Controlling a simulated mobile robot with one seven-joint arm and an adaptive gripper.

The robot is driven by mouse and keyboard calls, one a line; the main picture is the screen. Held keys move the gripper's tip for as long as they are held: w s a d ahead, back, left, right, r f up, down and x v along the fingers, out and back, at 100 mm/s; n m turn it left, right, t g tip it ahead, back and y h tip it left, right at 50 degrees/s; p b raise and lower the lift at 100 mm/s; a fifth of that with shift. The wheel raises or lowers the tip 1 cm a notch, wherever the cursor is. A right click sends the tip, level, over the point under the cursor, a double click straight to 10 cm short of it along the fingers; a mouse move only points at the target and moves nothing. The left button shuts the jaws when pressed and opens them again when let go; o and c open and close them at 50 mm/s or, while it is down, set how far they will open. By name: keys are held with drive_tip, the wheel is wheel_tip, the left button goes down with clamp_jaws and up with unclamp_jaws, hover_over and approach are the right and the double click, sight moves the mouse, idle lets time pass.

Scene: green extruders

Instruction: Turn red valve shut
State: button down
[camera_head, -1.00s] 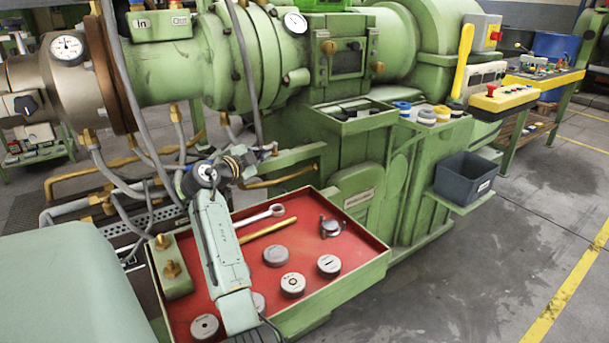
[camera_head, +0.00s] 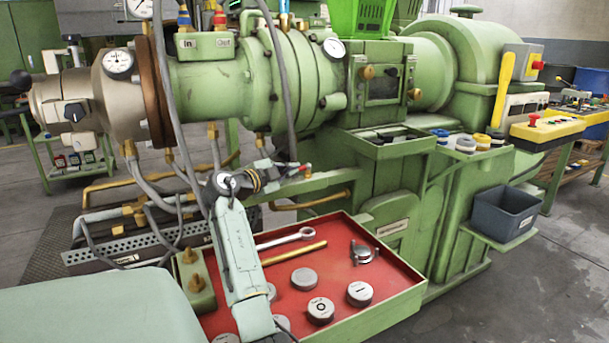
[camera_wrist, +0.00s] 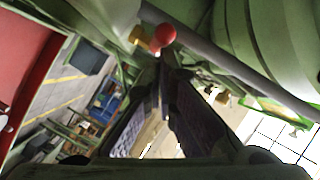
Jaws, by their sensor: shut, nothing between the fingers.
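A round red knob (camera_wrist: 163,36) beside brass fittings shows in the wrist view, just beyond my fingertips. My gripper (camera_wrist: 165,72) has its two dark fingers brought together, with nothing between them. I cannot tell whether the fingertips touch the knob. In the head view my gripper (camera_head: 292,169) is in front of the green machine, above the red tray, with a small red spot (camera_head: 308,168) at its tip. A red-topped fitting (camera_head: 219,17) and a blue-topped fitting (camera_head: 184,20) stand on top of the machine's barrel. I cannot tell which red part is the valve.
The red tray (camera_head: 375,292) below my arm holds a wrench (camera_head: 285,239), a brass rod (camera_head: 295,253) and several round grey pieces. Grey hoses (camera_head: 272,70) hang close to my gripper. A dark bin (camera_head: 503,213) stands at the right, with open floor beyond.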

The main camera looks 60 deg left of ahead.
idle(0.3)
wheel_tip(320, 180, up, 10)
idle(0.5)
